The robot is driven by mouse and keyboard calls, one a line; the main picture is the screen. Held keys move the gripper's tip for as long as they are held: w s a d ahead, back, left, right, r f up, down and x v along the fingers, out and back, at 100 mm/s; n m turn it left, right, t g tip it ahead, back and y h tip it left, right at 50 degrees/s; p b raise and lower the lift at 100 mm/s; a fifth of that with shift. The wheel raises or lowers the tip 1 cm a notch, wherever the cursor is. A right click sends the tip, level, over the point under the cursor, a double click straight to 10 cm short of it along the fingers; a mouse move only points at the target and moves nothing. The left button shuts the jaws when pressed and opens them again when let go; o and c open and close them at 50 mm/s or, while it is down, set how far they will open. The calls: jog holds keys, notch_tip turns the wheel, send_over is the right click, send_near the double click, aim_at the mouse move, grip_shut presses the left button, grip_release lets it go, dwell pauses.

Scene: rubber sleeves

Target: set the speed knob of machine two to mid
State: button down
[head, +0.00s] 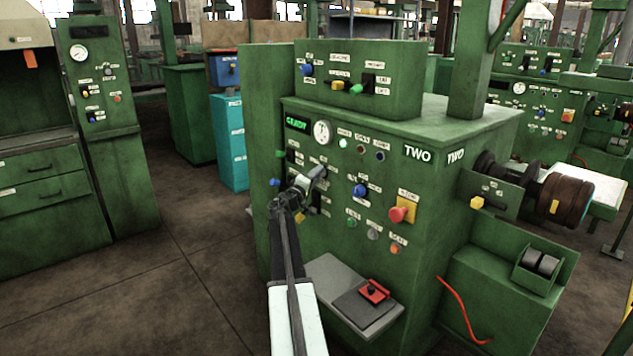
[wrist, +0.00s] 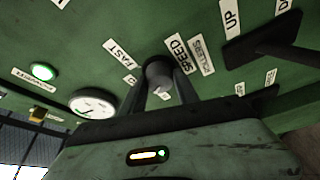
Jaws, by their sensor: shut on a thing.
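Machine two (head: 360,120) is a green cabinet marked TWO, with its control face toward me. In the wrist view the speed knob (wrist: 158,74) is a dark round knob with a pale end, beside the SPEED and ROLLERS labels (wrist: 180,54). A FAST label (wrist: 120,53) is to its left. My gripper (wrist: 162,95) is shut on the knob, one finger on each side. The knob's pointer setting cannot be read. In the head view my gripper (head: 312,180) is at the left part of the control face and covers the knob area.
A blue knob (head: 360,190) and a red button on a yellow plate (head: 398,214) are right of my gripper. A grey shelf (head: 335,272) juts out below. In the wrist view a black lever plate (wrist: 255,42) is close on the right. The floor at left is clear.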

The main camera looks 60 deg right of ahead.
jog(key=shift+w+f+m+g+h+b, duration=0.1)
jog(key=shift+m+g+h+b, duration=0.35)
jog(key=shift+m, duration=0.65)
jog(key=shift+w+m+g+h+b, duration=0.15)
jog(key=shift+m+g+b, duration=0.15)
jog(key=shift+m+b, duration=0.6)
jog(key=shift+s+f+m+g+h+b, duration=0.1)
jog(key=shift+m+g+h+b, duration=0.25)
jog(key=shift+m, duration=0.95)
jog(key=shift+r, duration=0.1)
jog(key=c, duration=0.9)
grip_release()
jog(key=b+v, duration=0.2)
jog(key=v, duration=0.5)
jog(key=shift+a, duration=0.35)
jog(key=shift+w, duration=0.1)
